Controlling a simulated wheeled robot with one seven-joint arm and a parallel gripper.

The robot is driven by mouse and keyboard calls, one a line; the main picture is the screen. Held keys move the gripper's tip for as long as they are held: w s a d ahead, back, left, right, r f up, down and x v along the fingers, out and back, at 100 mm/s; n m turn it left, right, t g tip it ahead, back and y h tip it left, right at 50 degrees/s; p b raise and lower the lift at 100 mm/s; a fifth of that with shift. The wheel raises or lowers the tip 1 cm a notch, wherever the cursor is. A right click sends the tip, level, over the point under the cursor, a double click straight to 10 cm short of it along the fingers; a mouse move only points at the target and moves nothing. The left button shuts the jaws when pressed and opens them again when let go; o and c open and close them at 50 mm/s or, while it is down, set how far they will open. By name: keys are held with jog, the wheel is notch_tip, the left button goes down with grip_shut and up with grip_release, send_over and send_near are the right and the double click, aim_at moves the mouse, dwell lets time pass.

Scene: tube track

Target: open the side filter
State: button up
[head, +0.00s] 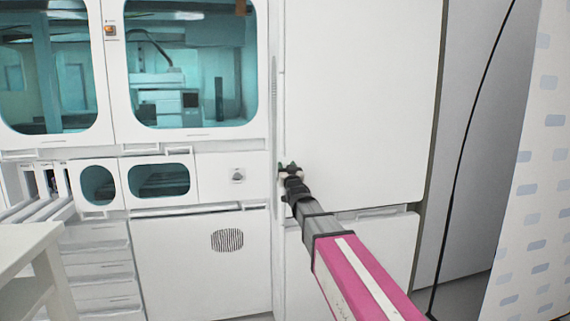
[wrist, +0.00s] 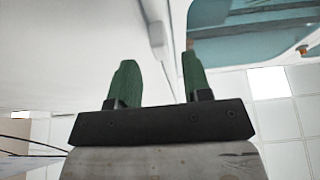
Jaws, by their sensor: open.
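A tall plain white panel (head: 362,95) fills the right of the cabinet in the head view; it seems to be the side filter, and it looks closed. A narrow vertical strip (head: 275,110) runs along its left edge. My gripper (head: 286,168) is in front of this edge, near the panel's lower left. In the wrist view my gripper (wrist: 156,82) shows two green fingers apart with nothing between them. A pale raised strip (wrist: 155,30) lies beyond the fingers, beside a white surface (wrist: 70,55). I cannot tell whether a finger touches it.
Windowed cabinet doors (head: 190,65) stand left of the panel, with two small windows (head: 158,181) below. A lower white door (head: 205,262) has a striped vent. A white table (head: 25,245) is at the far left. A black cable (head: 475,130) hangs at the right.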

aim_at(284, 162)
jog(key=x, duration=0.3)
jog(key=shift+w+a, duration=0.1)
jog(key=shift+w, duration=0.25)
